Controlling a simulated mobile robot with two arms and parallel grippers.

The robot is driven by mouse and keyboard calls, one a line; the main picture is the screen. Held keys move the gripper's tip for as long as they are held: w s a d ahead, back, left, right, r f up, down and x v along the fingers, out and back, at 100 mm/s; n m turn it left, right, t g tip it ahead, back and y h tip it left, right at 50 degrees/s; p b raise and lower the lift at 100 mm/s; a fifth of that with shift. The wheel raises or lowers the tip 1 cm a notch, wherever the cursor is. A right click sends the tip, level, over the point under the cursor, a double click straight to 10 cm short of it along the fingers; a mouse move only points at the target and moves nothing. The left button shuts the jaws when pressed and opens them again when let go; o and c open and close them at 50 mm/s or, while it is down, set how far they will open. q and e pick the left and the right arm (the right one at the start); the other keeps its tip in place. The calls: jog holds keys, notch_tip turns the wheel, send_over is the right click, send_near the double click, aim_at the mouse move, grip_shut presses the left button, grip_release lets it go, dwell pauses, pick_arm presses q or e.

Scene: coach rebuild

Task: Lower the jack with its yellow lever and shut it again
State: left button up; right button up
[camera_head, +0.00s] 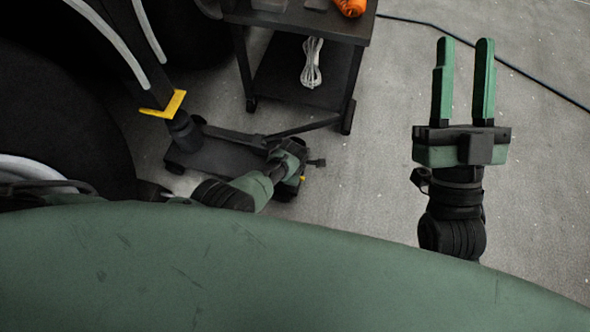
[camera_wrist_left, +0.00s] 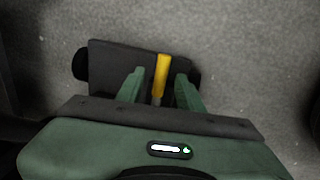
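The jack (camera_head: 215,155) is a low dark trolley on the floor. Its post rises at the left to a yellow bracket (camera_head: 165,104) under the dark vehicle frame. In the left wrist view, the yellow lever (camera_wrist_left: 162,68) stands out from the jack's dark end (camera_wrist_left: 110,62). My left gripper (camera_wrist_left: 160,74) is open, with one green finger on each side of the lever and visible gaps to both. In the head view, my left wrist covers that end of the jack, and only a bit of yellow shows. My right gripper (camera_head: 465,42) is open and empty above bare floor.
A dark wheeled cart (camera_head: 305,75) stands just behind the jack, with a white coiled cable (camera_head: 311,64) and an orange object (camera_head: 350,7). A big dark wheel (camera_head: 55,110) is at the left. A dark cable (camera_head: 520,72) crosses the open floor at the right.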

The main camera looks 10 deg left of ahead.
notch_tip(320, 180, down, 18)
jog(key=w+d+g+h+p, duration=0.2)
jog(key=g+h+p, duration=0.2)
jog(key=g, duration=0.8)
jog(key=s+d+f+g+h+p, duration=0.1)
jog(key=s+d+f+g+p, duration=0.1)
jog(key=s+f+g, duration=0.2)
jog(key=shift+s+d+f+m, duration=0.35)
jog(key=shift+s+f, duration=0.7)
jog(key=shift+f, duration=0.45)
